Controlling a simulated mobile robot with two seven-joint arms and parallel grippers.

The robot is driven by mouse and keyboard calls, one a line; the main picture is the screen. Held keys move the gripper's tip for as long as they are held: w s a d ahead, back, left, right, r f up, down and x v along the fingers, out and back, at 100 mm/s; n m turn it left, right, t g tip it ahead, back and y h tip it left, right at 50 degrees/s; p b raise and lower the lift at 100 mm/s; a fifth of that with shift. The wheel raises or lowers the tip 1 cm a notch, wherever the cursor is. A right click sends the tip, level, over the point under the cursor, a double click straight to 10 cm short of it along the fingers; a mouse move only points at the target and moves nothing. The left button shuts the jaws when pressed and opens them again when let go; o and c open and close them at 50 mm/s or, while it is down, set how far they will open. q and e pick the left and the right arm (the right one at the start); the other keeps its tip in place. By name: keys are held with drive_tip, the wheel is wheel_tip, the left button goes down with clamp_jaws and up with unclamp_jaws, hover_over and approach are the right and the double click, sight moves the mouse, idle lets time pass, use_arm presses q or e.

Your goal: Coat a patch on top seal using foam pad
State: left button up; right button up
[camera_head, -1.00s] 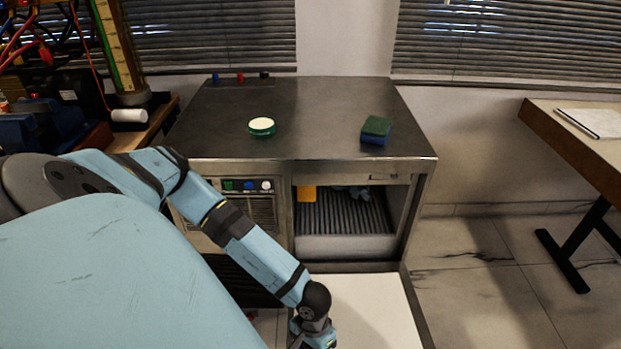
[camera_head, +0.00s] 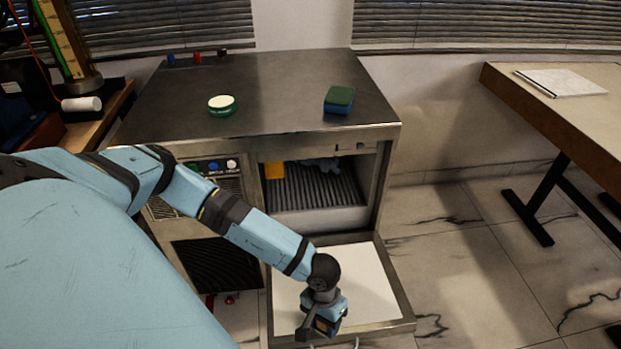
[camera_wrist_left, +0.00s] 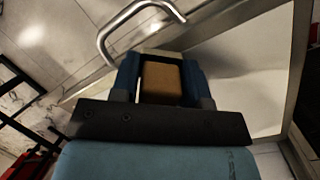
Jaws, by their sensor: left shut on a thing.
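My left gripper (camera_head: 322,328) is low over the front edge of the folded-down white door panel (camera_head: 372,275). In the left wrist view it (camera_wrist_left: 160,85) is shut on a brown block (camera_wrist_left: 162,82) between its fingers. I cannot tell whether this block is the foam pad. A green-topped blue sponge (camera_head: 339,100) lies on the cabinet top at right. A round green tin with a white top (camera_head: 222,105) stands to its left. I cannot make out the top seal for certain at the cabinet opening. My right gripper is not in view.
The metal cabinet (camera_head: 265,75) has an open compartment with a ribbed floor (camera_head: 315,187) and an orange item (camera_head: 274,170). The door's curved metal handle (camera_wrist_left: 125,20) is close to my left gripper. A table (camera_head: 500,85) stands at right; clear floor lies between.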

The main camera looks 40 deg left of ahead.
sight(393, 322)
use_arm(q)
drive_tip(key=shift+w+d, duration=0.15)
drive_tip(key=shift+w, duration=0.1)
drive_tip(key=shift+w+d+f+b, duration=0.1)
drive_tip(key=shift+w+d+b, duration=0.35)
drive_tip(key=shift+w, duration=0.1)
drive_tip(key=shift+w+d, duration=0.3)
drive_tip(key=shift+w, duration=0.1)
drive_tip(key=shift+w+d+f+b, duration=0.1)
drive_tip(key=shift+w+d+b, duration=0.9)
drive_tip(key=shift+w, duration=0.4)
drive_tip(key=shift+w+d+f+b, duration=0.1)
drive_tip(key=shift+w+d+b, duration=0.7)
drive_tip(key=shift+w+d, duration=0.5)
drive_tip(key=shift+w+d+b, duration=0.5)
drive_tip(key=shift+w, duration=0.25)
drive_tip(key=shift+w+d+b, duration=0.5)
drive_tip(key=shift+w, duration=0.2)
drive_tip(key=shift+w+d+f+b, duration=0.15)
drive_tip(key=shift+w+d+b, duration=0.4)
drive_tip(key=shift+w+b, duration=0.15)
drive_tip(key=shift+w+d+f+b, duration=0.15)
drive_tip(key=shift+w+d+b, duration=0.4)
drive_tip(key=shift+w+b, duration=0.1)
drive_tip(key=shift+r, duration=0.1)
